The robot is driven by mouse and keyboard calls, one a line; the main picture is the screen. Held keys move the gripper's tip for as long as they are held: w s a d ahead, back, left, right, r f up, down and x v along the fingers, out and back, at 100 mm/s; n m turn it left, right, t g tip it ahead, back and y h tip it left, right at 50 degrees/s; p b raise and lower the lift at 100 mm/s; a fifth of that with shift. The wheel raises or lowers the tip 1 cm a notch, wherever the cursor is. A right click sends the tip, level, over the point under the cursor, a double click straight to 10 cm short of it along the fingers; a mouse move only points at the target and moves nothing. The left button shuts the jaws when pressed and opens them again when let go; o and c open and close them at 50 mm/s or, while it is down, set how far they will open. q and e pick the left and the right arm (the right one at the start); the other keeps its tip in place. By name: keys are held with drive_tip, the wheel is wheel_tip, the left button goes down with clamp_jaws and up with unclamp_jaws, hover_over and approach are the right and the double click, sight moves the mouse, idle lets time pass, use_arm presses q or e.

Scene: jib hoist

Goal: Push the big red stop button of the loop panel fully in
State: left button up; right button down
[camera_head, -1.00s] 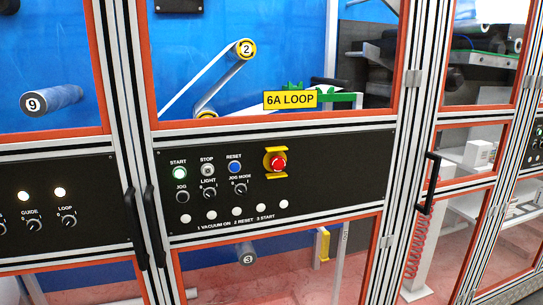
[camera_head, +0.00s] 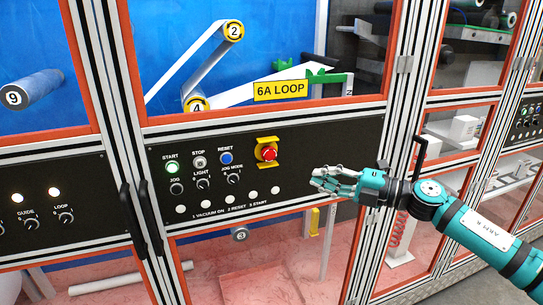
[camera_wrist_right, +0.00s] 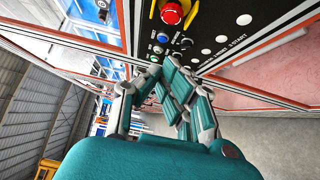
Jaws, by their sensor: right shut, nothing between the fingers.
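The big red stop button (camera_head: 269,154) sits in a yellow guard on the black loop panel (camera_head: 330,152), under the yellow "6A LOOP" sign (camera_head: 280,90). In the right wrist view the red button (camera_wrist_right: 172,13) is at the top, partly cut off by the frame edge. My right gripper (camera_head: 316,183) is shut and empty, to the lower right of the button and apart from it. Its fingers also show in the right wrist view (camera_wrist_right: 165,68), pointing toward the panel. My left gripper is not in view.
Left of the button are the lit green START (camera_head: 172,168), grey STOP (camera_head: 199,162) and blue RESET (camera_head: 226,158) buttons, with knobs below. Black door handles (camera_head: 133,220) stand out at the left, and another handle (camera_head: 420,158) at the right, near my right arm.

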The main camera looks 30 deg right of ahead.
drive_tip(key=shift+d, duration=0.1)
drive_tip(key=p, duration=0.3)
approach(270, 155)
drive_tip(key=shift+w+a, duration=2.3)
drive_tip(key=shift+a, duration=0.5)
drive_tip(key=shift+w+r, duration=0.1)
drive_tip(key=shift+w, duration=0.1)
